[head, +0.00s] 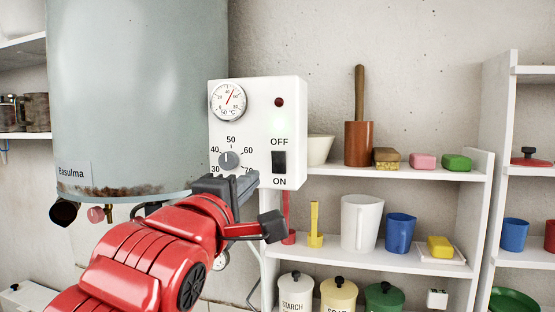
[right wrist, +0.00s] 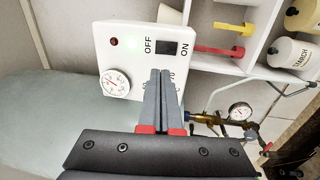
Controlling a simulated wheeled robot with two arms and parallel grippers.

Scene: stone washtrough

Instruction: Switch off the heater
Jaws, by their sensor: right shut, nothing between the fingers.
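The heater is a large pale grey tank (head: 135,95) with a white control box (head: 255,95) on its right. The box has a black rocker switch (head: 279,162), with OFF printed above it and ON below. The switch also shows in the right wrist view (right wrist: 178,48). A grey knob (head: 229,160) sits left of the switch. My right gripper (head: 250,177) is shut and empty, its tips in front of the box's lower part, just left of and below the switch. In the right wrist view, its fingers (right wrist: 160,73) hide the knob. My left gripper is out of view.
A round temperature gauge (head: 228,100) and a dark red lamp (head: 279,102) are on the box. White shelves (head: 390,172) to the right hold a white jug (head: 361,223), blue cup (head: 400,233) and soaps. A pressure gauge (right wrist: 240,111) and brass pipework are below the box.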

